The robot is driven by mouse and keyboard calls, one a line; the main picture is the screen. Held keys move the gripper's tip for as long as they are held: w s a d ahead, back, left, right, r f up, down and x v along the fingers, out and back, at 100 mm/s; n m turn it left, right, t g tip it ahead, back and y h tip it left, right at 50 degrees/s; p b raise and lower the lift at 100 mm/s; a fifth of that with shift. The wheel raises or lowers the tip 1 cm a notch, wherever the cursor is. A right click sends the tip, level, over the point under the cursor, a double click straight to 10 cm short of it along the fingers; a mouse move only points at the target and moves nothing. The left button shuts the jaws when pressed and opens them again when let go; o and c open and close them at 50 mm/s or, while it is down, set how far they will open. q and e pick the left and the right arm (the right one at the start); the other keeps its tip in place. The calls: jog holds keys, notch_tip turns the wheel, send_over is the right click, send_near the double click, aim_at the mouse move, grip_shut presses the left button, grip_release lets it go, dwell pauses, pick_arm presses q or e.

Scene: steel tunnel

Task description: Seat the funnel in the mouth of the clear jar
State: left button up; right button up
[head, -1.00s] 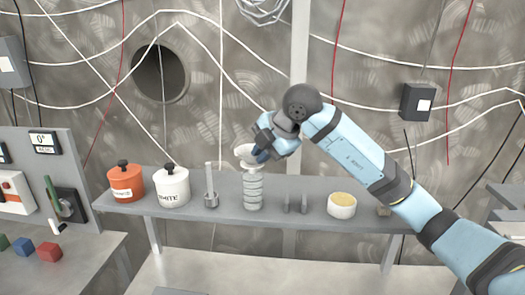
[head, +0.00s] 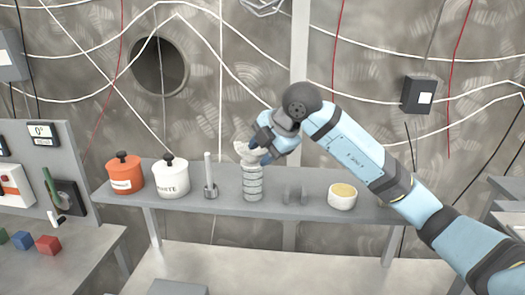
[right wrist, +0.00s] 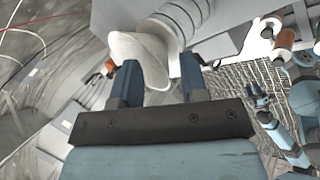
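The clear jar (head: 252,184), ribbed and see-through, stands upright on the grey shelf in the head view. The pale funnel (head: 244,150) is tilted at the jar's mouth; I cannot tell whether its stem is inside. My right gripper (head: 261,150) is at the funnel's right side. In the right wrist view, the funnel (right wrist: 138,55) sits between the two blue fingers (right wrist: 158,82), which are shut on it, and the jar (right wrist: 182,18) is just beyond. A small blue arm, apparently mine, ends in a small left gripper (right wrist: 254,94); its fingers are too small to read.
On the shelf (head: 315,180), an orange pot (head: 125,176) and white pot (head: 171,178) stand left. A rod on a base (head: 209,178) is close left of the jar. Grey uprights (head: 294,194) and a white bowl (head: 342,196) stand right. Cables cross the wall behind.

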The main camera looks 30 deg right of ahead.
jog(key=b+v, duration=0.1)
jog(key=v, duration=1.3)
jog(key=shift+b, duration=0.4)
jog(key=shift+w+f, duration=0.1)
